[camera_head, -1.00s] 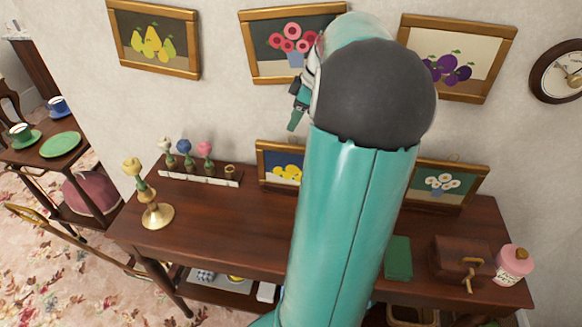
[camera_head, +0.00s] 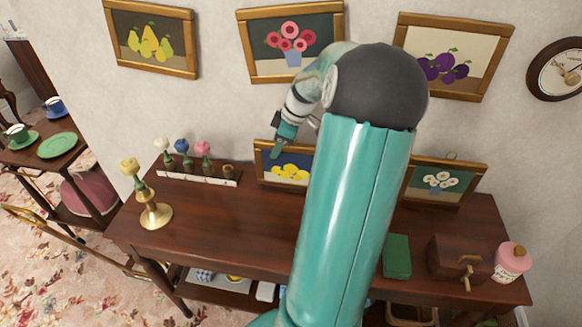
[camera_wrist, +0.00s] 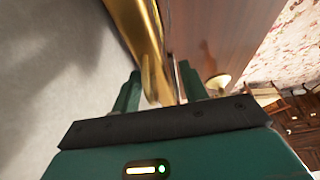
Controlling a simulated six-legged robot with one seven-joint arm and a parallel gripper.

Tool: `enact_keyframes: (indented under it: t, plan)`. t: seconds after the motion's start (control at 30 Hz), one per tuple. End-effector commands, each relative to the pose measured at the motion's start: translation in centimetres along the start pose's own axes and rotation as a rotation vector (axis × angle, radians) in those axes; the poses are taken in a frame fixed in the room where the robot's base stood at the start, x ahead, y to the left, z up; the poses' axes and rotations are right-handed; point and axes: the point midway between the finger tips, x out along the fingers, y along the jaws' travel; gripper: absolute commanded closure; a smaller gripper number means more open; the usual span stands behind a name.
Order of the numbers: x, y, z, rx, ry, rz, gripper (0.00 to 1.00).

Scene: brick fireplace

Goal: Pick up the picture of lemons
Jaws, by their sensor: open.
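The picture of lemons (camera_head: 290,172) has yellow fruit on a dark blue ground in a gold frame. It leans against the wall at the back of the wooden sideboard, and my arm hides its right part. My gripper (camera_head: 279,148) is at its top edge in the head view. In the wrist view the open fingers of my gripper (camera_wrist: 160,88) point down along a gold frame edge (camera_wrist: 142,35), which runs in between them. I cannot tell whether they touch it.
A picture of white flowers (camera_head: 439,182) leans on the sideboard (camera_head: 235,220) to the right. Framed pears (camera_head: 150,42), pink flowers (camera_head: 291,40) and plums (camera_head: 443,68) hang above. A flower rack (camera_head: 195,178) and brass candlestick (camera_head: 155,215) stand left.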

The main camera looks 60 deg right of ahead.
Motion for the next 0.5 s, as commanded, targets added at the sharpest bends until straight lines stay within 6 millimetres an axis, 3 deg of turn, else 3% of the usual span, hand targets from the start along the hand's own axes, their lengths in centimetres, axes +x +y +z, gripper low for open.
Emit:
enact_keyframes:
  t: [0.07,0.3,0.5]
  plan:
    - [-0.03,0.00,-0.01,0.000,0.000,0.000,0.56]
    - [-0.05,0.01,-0.01,0.000,0.000,0.000,1.00]
    - [-0.08,0.03,-0.03,0.000,0.000,0.001,1.00]
